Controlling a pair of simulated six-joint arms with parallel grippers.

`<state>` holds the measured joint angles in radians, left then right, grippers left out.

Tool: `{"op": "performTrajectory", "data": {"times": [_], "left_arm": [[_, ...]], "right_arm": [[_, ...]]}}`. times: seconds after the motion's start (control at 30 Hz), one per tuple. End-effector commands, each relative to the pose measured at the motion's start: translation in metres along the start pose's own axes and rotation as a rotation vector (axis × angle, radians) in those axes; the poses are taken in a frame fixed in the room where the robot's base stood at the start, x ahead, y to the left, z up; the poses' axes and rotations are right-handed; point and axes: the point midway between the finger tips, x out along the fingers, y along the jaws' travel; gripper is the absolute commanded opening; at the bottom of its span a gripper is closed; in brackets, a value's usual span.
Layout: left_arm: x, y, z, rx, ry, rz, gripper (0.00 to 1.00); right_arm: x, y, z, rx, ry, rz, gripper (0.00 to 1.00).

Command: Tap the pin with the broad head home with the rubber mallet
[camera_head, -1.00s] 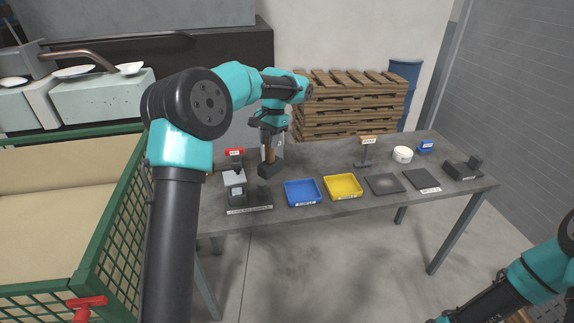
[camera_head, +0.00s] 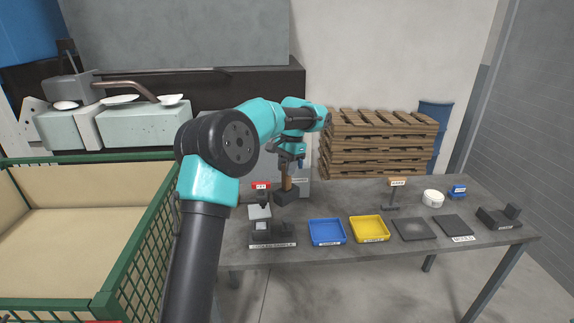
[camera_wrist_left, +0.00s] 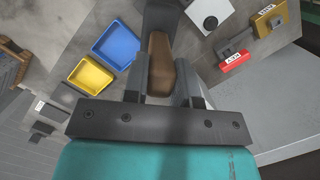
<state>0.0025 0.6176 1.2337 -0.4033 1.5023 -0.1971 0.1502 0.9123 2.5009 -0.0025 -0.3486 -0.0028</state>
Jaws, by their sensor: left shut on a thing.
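My left gripper (camera_head: 287,172) is shut on the wooden handle of the rubber mallet. The mallet's dark block head (camera_head: 287,196) hangs down at the back left of the table, just right of the red-tagged stand. In the left wrist view the brown handle (camera_wrist_left: 160,65) sits between the gripper's fingers (camera_wrist_left: 160,88). Left of the mallet in the head view is a fixture with a pale block (camera_head: 259,212) on a dark base. The wrist view shows this block (camera_wrist_left: 208,12) with a small dark round spot on top. I cannot tell whether that spot is the broad-headed pin.
A blue tray (camera_head: 327,232) and a yellow tray (camera_head: 369,229) lie right of the fixture. Dark pads (camera_head: 414,229), a tagged stand (camera_head: 397,183) and a white round container (camera_head: 433,198) are farther right. A green-framed bin (camera_head: 135,250) stands left of the table.

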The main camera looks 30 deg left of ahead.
Motion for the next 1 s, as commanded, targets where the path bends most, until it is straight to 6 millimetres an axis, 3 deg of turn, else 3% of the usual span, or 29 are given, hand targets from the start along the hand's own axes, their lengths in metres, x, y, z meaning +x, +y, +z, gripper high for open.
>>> {"op": "performTrajectory", "data": {"times": [0.4,1.0], "left_arm": [[0.036,0.000,-0.007,0.000,-0.001,0.000,0.00],[0.046,0.000,-0.009,0.000,-0.002,0.000,0.00]], "right_arm": [[0.000,0.000,0.000,0.000,0.000,0.000,0.43],[0.000,0.000,0.000,0.000,0.000,0.000,0.43]]}}
